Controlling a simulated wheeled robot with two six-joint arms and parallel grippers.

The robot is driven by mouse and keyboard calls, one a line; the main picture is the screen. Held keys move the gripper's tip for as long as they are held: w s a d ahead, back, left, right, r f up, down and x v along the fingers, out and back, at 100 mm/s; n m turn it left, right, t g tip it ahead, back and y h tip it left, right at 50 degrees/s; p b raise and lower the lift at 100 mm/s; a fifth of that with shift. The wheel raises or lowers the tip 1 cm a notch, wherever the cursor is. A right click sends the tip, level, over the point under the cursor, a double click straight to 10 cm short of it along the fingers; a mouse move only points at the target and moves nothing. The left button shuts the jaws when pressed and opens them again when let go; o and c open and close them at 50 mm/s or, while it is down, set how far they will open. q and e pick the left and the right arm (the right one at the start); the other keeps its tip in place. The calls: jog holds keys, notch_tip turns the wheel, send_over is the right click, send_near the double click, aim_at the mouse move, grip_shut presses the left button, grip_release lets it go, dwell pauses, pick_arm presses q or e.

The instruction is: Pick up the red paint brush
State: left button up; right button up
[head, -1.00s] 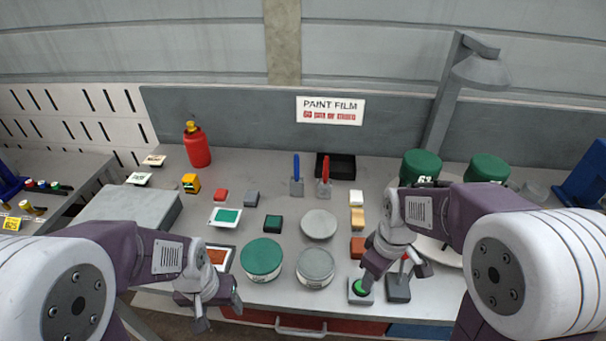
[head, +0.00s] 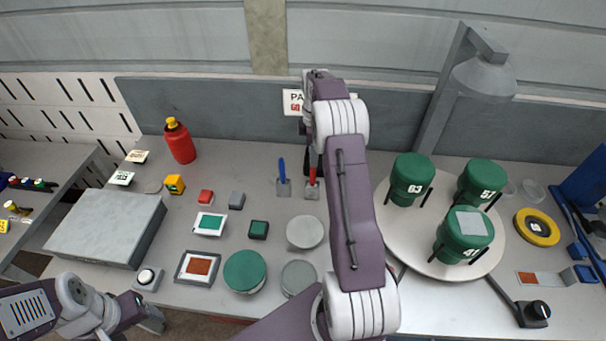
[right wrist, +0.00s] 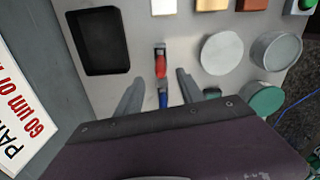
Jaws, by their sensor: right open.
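The red paint brush (head: 313,177) lies at the back middle of the bench, close to the right of a blue brush (head: 282,172). My right arm reaches over the bench and partly covers that area. In the right wrist view the red brush (right wrist: 160,64) shows its red handle just beyond the fingertips. The blue brush (right wrist: 163,98) is seen between the fingers, partly cut off by my gripper body. My right gripper (right wrist: 159,78) is open and empty, above the bench. My left gripper (head: 152,320) is low at the left front, too unclear to judge its jaws.
A black tray (right wrist: 103,40) lies beside the red brush. A sign panel (right wrist: 22,112) stands close to my right gripper. Round tins, including a green-lidded one (head: 245,271), are nearer the front. A turntable (head: 389,220) with green pots is at the right.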

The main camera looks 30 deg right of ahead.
aim_at(313, 173)
jog(key=shift+s+a+f, duration=0.1)
jog(key=shift+s+f, duration=0.05)
jog(key=f, duration=0.4)
jog(key=shift+w+p, duration=0.35)
jog(key=f, duration=0.1)
jog(key=f+p, duration=0.1)
jog(key=f, duration=0.2)
jog(key=shift+s+f+p, duration=0.15)
jog(key=shift+s+p, duration=0.2)
jog(key=shift+p, duration=0.05)
jog(key=shift+w+f, duration=0.15)
jog(key=shift+f, duration=0.2)
jog(key=shift+r, duration=0.1)
grip_shut()
